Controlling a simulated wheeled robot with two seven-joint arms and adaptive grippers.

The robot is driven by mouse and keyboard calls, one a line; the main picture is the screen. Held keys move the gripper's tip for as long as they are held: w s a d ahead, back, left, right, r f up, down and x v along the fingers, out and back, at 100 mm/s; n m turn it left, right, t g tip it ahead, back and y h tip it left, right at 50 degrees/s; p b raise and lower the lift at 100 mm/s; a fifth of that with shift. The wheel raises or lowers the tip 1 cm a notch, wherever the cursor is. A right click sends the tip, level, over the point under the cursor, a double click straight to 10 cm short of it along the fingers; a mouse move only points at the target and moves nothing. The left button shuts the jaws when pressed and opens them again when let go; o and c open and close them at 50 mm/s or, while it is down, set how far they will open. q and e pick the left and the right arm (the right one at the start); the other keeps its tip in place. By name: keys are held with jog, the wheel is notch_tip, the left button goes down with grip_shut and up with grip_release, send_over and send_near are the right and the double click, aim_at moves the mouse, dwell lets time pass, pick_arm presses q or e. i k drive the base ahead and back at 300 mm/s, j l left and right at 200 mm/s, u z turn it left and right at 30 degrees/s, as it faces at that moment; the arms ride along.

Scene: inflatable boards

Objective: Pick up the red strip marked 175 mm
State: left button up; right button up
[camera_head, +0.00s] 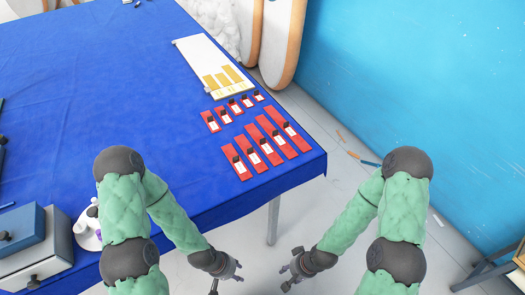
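Several red strips with white labels and black clips lie in two rows near the right edge of the blue table. The front row has longer strips (285,147); the back row has shorter ones (223,115). The label print is too small to read, so I cannot tell which strip is marked 175 mm. My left gripper (238,272) is in front of the table edge, nearer to me than the strips, and looks open and empty. My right gripper (286,277) is to its right, off the table, also looking open and empty. Neither touches a strip.
A white board with yellow pieces (201,58) lies behind the strips. Blue and grey drawer boxes (28,240) and a white object (88,228) stand at the front left. The middle of the blue table (100,90) is clear. A blue wall (430,80) rises at right.

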aim_at(244, 173)
jog(key=i+l+u, duration=0.15)
jog(key=l+u, duration=0.3)
jog(key=l, duration=0.4)
jog(key=l+u, duration=0.45)
jog(key=l, duration=0.35)
jog(key=k+l+u, duration=0.1)
jog(key=l+u, duration=0.35)
jog(key=l, duration=0.4)
jog(key=i+l+u, duration=0.15)
jog(key=l+u, duration=0.3)
jog(key=l, duration=0.25)
jog(key=i+l+u, duration=0.1)
jog(key=l+u, duration=0.35)
jog(key=l, duration=0.3)
jog(key=k+l+u, duration=0.1)
jog(key=l+u, duration=0.35)
jog(key=l, duration=0.3)
jog(key=i+l+u, duration=0.25)
jog(key=l+u, duration=0.2)
jog(key=l, duration=0.35)
jog(key=i+l+u, duration=0.15)
jog(key=l+u, duration=0.25)
jog(key=l, duration=0.4)
jog(key=l+u, duration=0.45)
jog(key=l, duration=0.4)
